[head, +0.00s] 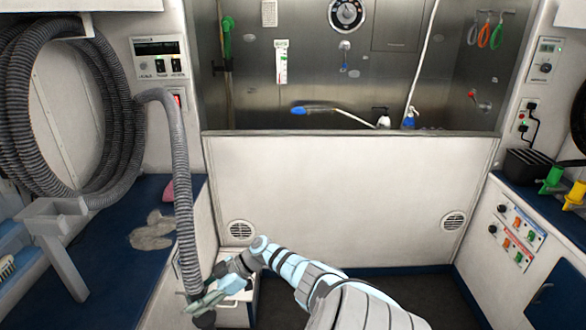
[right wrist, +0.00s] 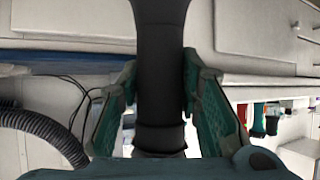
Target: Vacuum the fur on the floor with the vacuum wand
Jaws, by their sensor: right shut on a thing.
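The vacuum wand (right wrist: 160,65) is a thick black tube in the right wrist view, running between the two green fingers of my right gripper (right wrist: 160,88). The gripper is shut on it. In the head view my right gripper (head: 207,298) is low left of centre, at the lower end of the ribbed grey hose (head: 184,215). The wand's far end is hidden there. No fur shows on the visible strip of dark floor (head: 400,293). My left gripper is not in view.
More hose (head: 30,110) hangs coiled on the wall. A white tub panel (head: 345,195) closes off the back. A cabinet (head: 510,240) stands at right.

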